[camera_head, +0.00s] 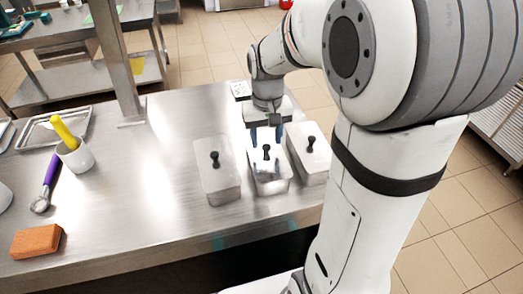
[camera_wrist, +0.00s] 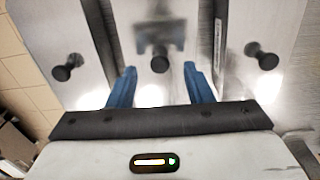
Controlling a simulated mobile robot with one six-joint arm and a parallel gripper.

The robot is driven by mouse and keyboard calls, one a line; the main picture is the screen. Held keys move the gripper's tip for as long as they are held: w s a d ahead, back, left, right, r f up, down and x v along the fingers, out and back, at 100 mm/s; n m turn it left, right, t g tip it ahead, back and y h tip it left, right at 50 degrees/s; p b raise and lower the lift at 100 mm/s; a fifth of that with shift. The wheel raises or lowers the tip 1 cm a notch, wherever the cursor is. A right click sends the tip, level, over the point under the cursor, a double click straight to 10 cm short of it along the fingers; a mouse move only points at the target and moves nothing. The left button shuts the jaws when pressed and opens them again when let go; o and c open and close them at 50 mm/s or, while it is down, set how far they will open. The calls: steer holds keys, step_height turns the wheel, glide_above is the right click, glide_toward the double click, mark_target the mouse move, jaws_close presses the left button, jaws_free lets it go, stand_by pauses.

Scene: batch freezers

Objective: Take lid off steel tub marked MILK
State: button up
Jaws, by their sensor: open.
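Three lidded steel tubs stand side by side on the steel counter: a left tub (camera_head: 223,183), a middle tub (camera_head: 270,184) and a right tub (camera_head: 314,166). Each lid has a black knob. No marking is readable, so I cannot tell which tub is marked MILK. My gripper (camera_head: 266,137) is open, pointing down over the middle tub with its blue fingers apart. The middle knob (camera_head: 266,152) shows just below the fingertips. In the wrist view, the middle knob (camera_wrist: 160,64) lies between the fingertips, slightly beyond them. The jaws hold nothing.
At left on the counter (camera_head: 150,190) are a white cup (camera_head: 77,158) with a yellow-handled tool, a purple-handled scoop (camera_head: 47,184), an orange block (camera_head: 36,241) and a metal tray (camera_head: 42,130). A steel post (camera_head: 118,65) rises behind. The counter's middle is clear.

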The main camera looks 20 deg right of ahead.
step_height(320, 180, down, 2)
steer(key=shift+f, duration=0.1)
jaws_close()
stand_by(0.5)
